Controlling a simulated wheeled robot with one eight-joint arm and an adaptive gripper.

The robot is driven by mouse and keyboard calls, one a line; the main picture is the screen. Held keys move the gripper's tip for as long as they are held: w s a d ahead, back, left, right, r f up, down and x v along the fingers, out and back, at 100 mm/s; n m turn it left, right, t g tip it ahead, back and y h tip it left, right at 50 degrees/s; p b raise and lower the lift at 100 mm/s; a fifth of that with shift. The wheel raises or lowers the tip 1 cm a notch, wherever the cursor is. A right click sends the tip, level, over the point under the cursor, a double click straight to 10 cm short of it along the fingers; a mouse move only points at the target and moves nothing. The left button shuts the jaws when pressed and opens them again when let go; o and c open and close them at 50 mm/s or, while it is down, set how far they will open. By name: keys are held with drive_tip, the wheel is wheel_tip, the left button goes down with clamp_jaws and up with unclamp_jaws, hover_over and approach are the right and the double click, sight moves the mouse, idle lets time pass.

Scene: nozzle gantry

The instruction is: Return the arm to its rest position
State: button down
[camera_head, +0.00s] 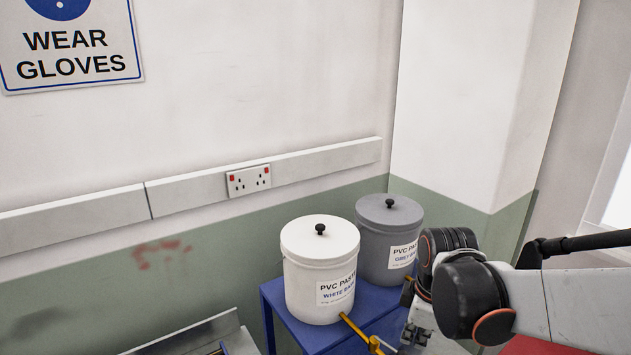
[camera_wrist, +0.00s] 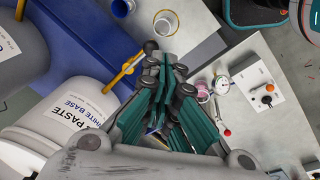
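My arm reaches in from the right in the head view, its dark wrist joint in front of the paste tubs. Only a small part of my gripper shows there, low beside the tubs. In the wrist view my gripper (camera_wrist: 169,72) points at the bench, its teal-padded fingers converging with the tips close together. No held object can be made out between them. I cannot tell whether the tips touch.
A white paste tub (camera_head: 320,270) and a grey one (camera_head: 387,240) stand on a blue stand (camera_head: 273,292) near my wrist. Below are a glass beaker (camera_wrist: 166,24), a blue-rimmed cup (camera_wrist: 122,8) and a control box (camera_wrist: 264,88). The wall carries a socket (camera_head: 248,180).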

drive_tip(key=s+f+m+t+b, duration=0.5)
drive_tip(key=s+f+m+b, duration=0.3)
drive_tip(key=s+m+b, duration=0.3)
drive_tip(key=m+b, duration=0.2)
drive_tip(key=b, duration=0.2)
drive_tip(key=shift+s+f, duration=0.3)
drive_tip(key=shift+f, duration=0.05)
